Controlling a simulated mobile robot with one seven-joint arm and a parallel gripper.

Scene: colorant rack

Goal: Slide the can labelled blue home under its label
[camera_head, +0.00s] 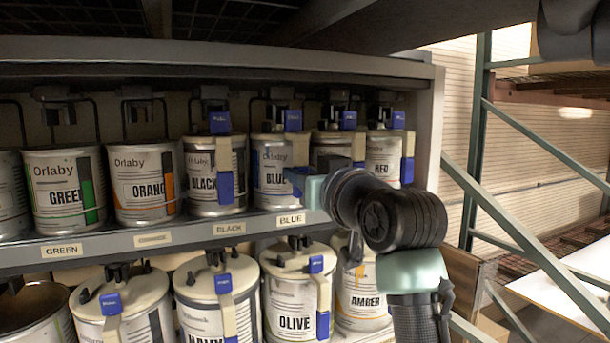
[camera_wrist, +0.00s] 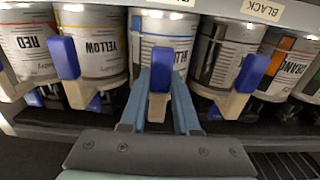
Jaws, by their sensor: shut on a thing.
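The can labelled BLUE (camera_head: 270,165) stands upright on the upper shelf, between the black can and a partly hidden can. The BLUE shelf label (camera_head: 291,219) is on the shelf edge below it. My gripper (camera_head: 299,180) reaches in from the right and is at the front of this can. In the wrist view, which is upside down, my gripper (camera_wrist: 160,100) has its fingers either side of the can's blue-tipped handle (camera_wrist: 160,72) and is shut on it. The blue can (camera_wrist: 168,28) shows behind, its lettering partly covered by the fingers.
The black can (camera_head: 203,180) and red can (camera_head: 382,158) stand on the same shelf; the yellow can (camera_wrist: 92,45) is the other close neighbour. Cans including olive (camera_head: 290,295) and amber (camera_head: 362,290) fill the shelf below. The rack's right post (camera_head: 428,130) is beside my arm.

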